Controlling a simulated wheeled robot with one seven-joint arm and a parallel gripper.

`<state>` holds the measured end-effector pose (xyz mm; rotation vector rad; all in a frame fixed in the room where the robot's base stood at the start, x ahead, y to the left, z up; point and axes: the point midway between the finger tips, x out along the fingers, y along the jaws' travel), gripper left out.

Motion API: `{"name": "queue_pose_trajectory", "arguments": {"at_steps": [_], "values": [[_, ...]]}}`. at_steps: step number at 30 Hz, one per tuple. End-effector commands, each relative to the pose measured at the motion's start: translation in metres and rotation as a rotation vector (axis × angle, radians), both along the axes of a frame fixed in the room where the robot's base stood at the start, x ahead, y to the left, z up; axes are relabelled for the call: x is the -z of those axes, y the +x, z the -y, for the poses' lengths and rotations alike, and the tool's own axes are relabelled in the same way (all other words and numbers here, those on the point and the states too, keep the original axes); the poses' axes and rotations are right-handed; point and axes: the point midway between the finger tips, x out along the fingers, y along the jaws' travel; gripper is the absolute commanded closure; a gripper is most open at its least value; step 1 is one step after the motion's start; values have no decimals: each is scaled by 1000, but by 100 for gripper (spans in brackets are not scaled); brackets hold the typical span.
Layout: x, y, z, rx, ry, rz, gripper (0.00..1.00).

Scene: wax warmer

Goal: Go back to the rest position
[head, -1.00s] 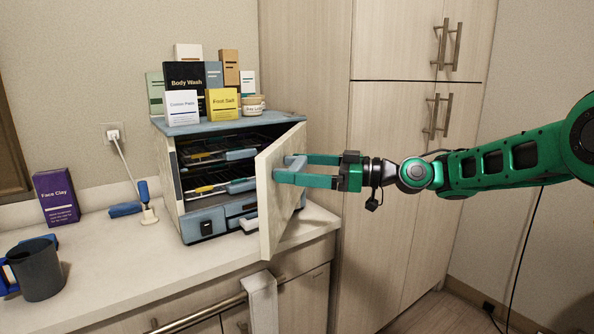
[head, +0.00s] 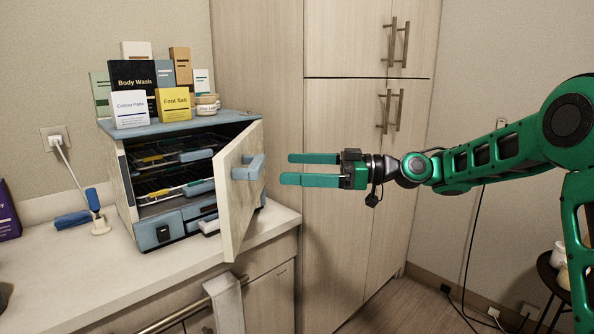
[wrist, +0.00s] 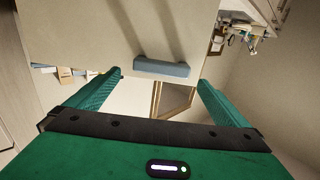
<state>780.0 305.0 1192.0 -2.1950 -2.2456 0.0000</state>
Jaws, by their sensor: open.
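My gripper (head: 300,169) is open and empty, with its two green fingers pointing left in the head view. It is apart from the cabinet door, to the right of the blue door handle (head: 248,168). The wrist view shows the blue handle (wrist: 162,68) ahead, with clear space between it and the fingertips. The cabinet door (head: 234,200) stands open on the small blue-and-white cabinet (head: 158,232), and racks with trays show inside.
Boxes, including a yellow Foot Salt box (head: 173,104), stand on the cabinet top. A towel (head: 226,303) hangs on the counter's rail. A tall wooden cupboard (head: 345,240) is behind my gripper. A small dark table (head: 552,278) stands at the right.

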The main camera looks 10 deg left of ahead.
Motion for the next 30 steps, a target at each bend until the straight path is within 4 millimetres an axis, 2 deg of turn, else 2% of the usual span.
{"name": "queue_pose_trajectory", "arguments": {"at_steps": [4,7,11,14,17,20,24,26,30], "values": [[4,0,2,11,-23,-5,0],[17,3,11,57,-106,-27,0],[51,8,45,183,-297,-98,0],[81,9,88,312,-459,-183,0],[107,2,140,454,-601,-287,0],[129,-14,197,603,-723,-407,0],[153,-53,277,815,-853,-596,0],[161,-75,309,904,-894,-681,0],[177,-135,376,1106,-957,-893,0]]}}
